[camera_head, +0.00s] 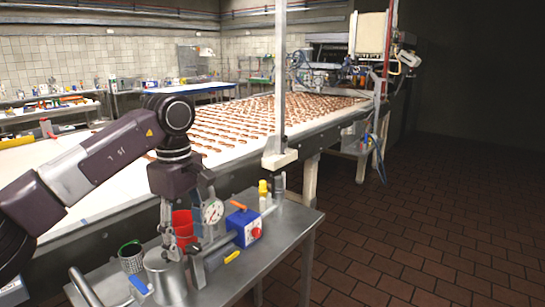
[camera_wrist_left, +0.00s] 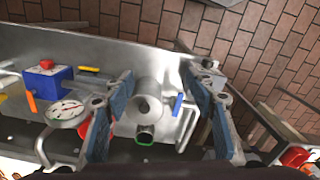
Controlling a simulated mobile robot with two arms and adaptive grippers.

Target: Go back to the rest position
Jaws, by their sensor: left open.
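My left gripper (camera_head: 184,254) points down over the steel side table (camera_head: 285,232) in the head view. It is open and nothing shows between its fingers in its grasp. In the left wrist view its two blue-padded fingers (camera_wrist_left: 160,112) stand wide apart. Beyond them, between the fingers in the picture, is a round metal pot (camera_wrist_left: 152,88) on the table. My right gripper is not in view.
Close by stand a red container (camera_head: 183,226), a dial gauge (camera_head: 213,211), a blue box (camera_head: 243,229) and a green-rimmed mesh cup (camera_head: 131,262). A long conveyor (camera_head: 225,158) with rows of brown pieces runs behind. The tiled floor (camera_head: 440,225) at right is clear.

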